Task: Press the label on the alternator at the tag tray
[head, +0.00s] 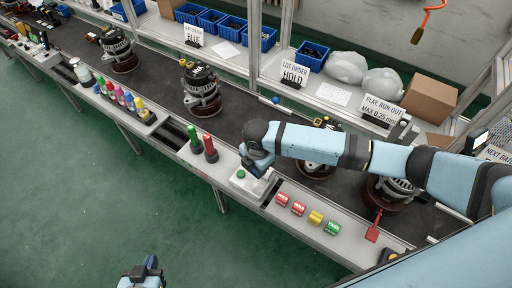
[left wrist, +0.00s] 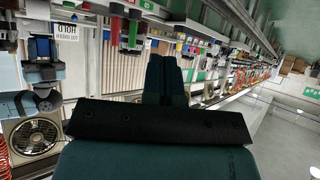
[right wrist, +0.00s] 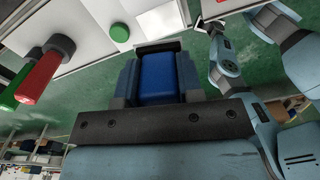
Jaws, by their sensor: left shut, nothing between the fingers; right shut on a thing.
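Several alternators stand along the dark conveyor. One alternator (head: 318,170), behind the tag tray, is partly covered by my right arm, and I cannot make out a label on it. The tag tray (head: 345,246) on the front ledge has red, yellow and green tags (head: 315,218). My right gripper (head: 254,170) points down beside the green button, left of the tags. It is shut on a blue block (right wrist: 156,78), which shows between its fingers in the right wrist view.
A green button (head: 240,174) sits on a white box. Green and red cylinders (head: 210,149) stand left of it, with coloured bottles (head: 128,101) farther left. A red paddle (head: 373,228) stands right of the tags. Shelves behind hold blue bins (head: 312,56). The green floor in front is clear.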

